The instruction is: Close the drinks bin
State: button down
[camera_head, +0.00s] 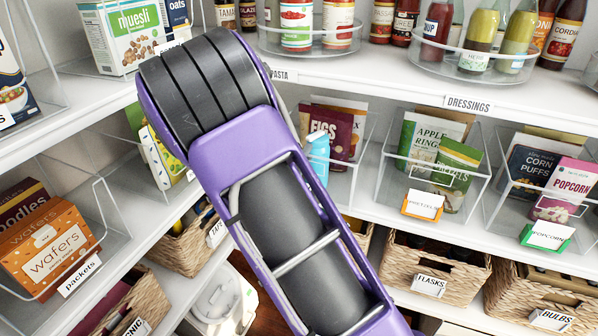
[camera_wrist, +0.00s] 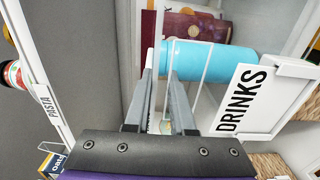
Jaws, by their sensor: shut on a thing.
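The drinks bin is a clear bin with a white "DRINKS" label plate (camera_wrist: 243,102), which shows large at the right of the wrist view. A light blue bottle (camera_wrist: 207,60) and a dark red packet (camera_wrist: 187,30) are in it. In the head view the blue bottle (camera_head: 318,157) and the "FIGS" pouch (camera_head: 328,130) show beside my arm, which hides the bin's front and label. My gripper (camera_wrist: 161,85) is at the bin's front, left of the label plate, with its fingers close together on the bin's edge. The head view does not show the fingertips.
A clear bin with apple rings (camera_head: 436,140) stands to the right, and a corn puffs and popcorn bin (camera_head: 540,165) farther right. The upper shelf edge (camera_head: 375,84) runs above. Woven baskets (camera_head: 425,265) stand below. A wafers bin (camera_head: 55,245) is at the left.

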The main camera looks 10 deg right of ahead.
aim_at(317, 140)
jog(key=b+x, duration=0.3)
jog(key=x, duration=0.4)
jog(key=shift+f, duration=0.15)
jog(key=shift+w+d, duration=0.25)
jog(key=shift+w, duration=0.1)
jog(key=shift+r, duration=0.3)
jog(key=c, duration=0.9)
grip_release()
jog(key=shift+w+d, duration=0.1)
jog(key=shift+o, duration=0.7)
jog(key=shift+w, duration=0.1)
jog(key=shift+f, duration=0.1)
